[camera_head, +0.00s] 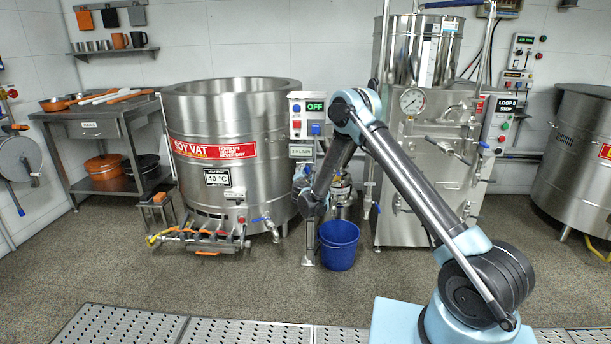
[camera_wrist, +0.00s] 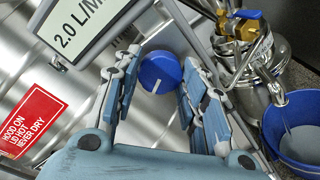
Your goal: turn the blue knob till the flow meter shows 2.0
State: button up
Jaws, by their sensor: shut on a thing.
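The blue knob (camera_wrist: 158,72) is a round cap with a white pointer line, seen in the middle of the wrist view. My gripper (camera_wrist: 162,66) is shut on it, with one finger on each side.
The steel soy vat (camera_head: 205,105) stands left of my gripper. A blue bucket (camera_head: 338,250) stands on the floor below, and also shows in the wrist view (camera_wrist: 290,150). A steel machine (camera_head: 400,215) with a pressure gauge stands right. The front floor is open.

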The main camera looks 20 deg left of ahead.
jog(key=shift+f, duration=0.1)
jog(key=o, duration=1.1)
jog(key=shift+c, duration=0.2)
jog(key=f+v, duration=0.1)
jog(key=v, duration=1)
jog(key=shift+s+r, duration=0.45)
jog(key=shift+r, duration=0.05)
jog(key=shift+d, duration=0.1)
